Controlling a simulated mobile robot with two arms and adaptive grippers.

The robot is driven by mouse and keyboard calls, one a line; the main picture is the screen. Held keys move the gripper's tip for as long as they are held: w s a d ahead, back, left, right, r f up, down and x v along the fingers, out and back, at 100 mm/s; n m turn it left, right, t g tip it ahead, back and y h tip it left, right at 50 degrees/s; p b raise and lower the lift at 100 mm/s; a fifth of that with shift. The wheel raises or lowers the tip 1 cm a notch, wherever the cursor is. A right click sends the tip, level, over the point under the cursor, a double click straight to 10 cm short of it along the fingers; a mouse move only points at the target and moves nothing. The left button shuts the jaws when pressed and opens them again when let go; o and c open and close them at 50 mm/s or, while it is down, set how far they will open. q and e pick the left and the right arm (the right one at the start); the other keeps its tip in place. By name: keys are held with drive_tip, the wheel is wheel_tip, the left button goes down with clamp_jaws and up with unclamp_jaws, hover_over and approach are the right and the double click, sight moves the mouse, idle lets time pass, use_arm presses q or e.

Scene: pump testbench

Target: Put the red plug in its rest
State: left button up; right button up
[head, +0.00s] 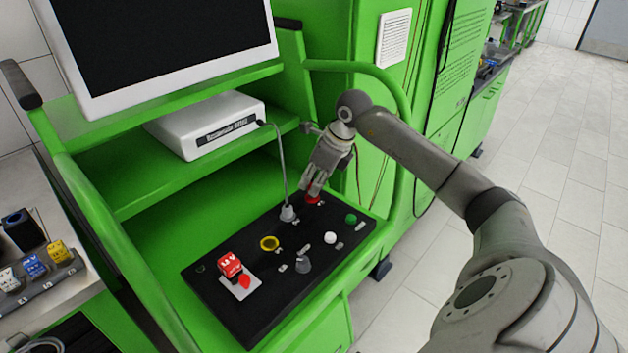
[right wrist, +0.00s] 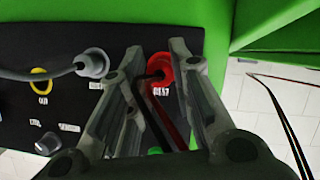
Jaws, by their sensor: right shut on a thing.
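The red plug (head: 313,199) is at the back right of the black panel, at the fingertips of my right gripper (head: 311,188). In the right wrist view the round red plug (right wrist: 161,68) shows between the fingertips of my right gripper (right wrist: 156,52), with a dark centre. My right gripper is shut on it, pointing down at the panel. A dark and red strip runs from it back between the fingers. A small white label lies just beside it on the panel. I cannot tell whether the plug is seated in the panel or just above it. My left gripper is not in view.
The black panel (head: 225,300) carries a grey plug with cable (head: 287,213), a yellow ring (head: 269,243), a green button (head: 351,218), a white button (head: 330,238), a grey knob (head: 303,264) and a red block (head: 229,264). A green frame (head: 400,100) rises behind.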

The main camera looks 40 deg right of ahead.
drive_tip(key=shift+f+b, duration=1)
drive_tip(key=shift+f, duration=0.1)
idle(0.6)
drive_tip(key=o, duration=1.4)
drive_tip(key=shift+c, duration=0.2)
drive_tip(key=shift+r, duration=0.1)
drive_tip(key=shift+r+p, duration=2.8)
drive_tip(key=shift+r, duration=1.15)
